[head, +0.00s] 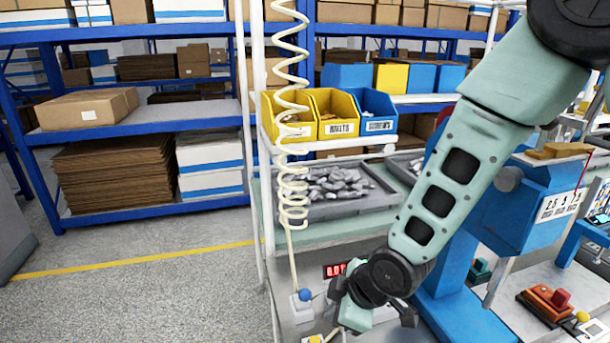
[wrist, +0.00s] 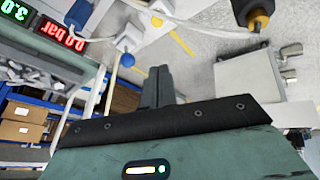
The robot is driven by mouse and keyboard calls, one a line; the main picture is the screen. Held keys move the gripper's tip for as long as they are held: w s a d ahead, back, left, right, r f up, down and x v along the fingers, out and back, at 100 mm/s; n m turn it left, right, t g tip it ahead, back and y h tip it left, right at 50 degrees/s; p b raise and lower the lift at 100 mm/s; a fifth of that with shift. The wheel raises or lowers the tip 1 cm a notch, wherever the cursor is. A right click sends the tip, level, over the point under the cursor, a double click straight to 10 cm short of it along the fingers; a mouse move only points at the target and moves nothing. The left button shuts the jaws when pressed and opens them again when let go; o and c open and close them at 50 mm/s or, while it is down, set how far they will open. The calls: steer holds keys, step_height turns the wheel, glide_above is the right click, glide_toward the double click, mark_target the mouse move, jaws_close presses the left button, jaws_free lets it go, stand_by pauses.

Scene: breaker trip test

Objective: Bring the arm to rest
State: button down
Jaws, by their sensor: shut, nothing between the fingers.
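My arm (head: 455,185) comes down from the upper right of the head view and bends at a dark joint near the bench's front corner. My gripper shows in the wrist view (wrist: 162,84), with its two dark fingers together and nothing between them. In the head view its end is low in the picture and partly hidden by my own wrist, so the fingers are not clear there. It is close to the red-lit display (head: 335,271). I cannot tell whether it touches anything.
A cream coiled hose (head: 292,120) hangs left of my arm. A blue machine (head: 533,215) stands right of my forearm. A grey tray of metal parts (head: 322,212) and yellow bins (head: 335,115) are behind. The floor (head: 140,295) at left is clear.

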steer(key=s+d+r+m+g+h+b, duration=0.1)
steer(key=s+d+r+m+h+b, duration=0.1)
steer(key=s, duration=0.8)
steer(key=s+d+r+m+g+h+b, duration=0.2)
steer(key=s+d+r+m, duration=0.3)
steer(key=s, duration=0.4)
steer(key=shift+s+d+m+g+b, duration=0.3)
steer(key=shift+s+d+m+b, duration=0.1)
steer(key=shift+d+b, duration=0.45)
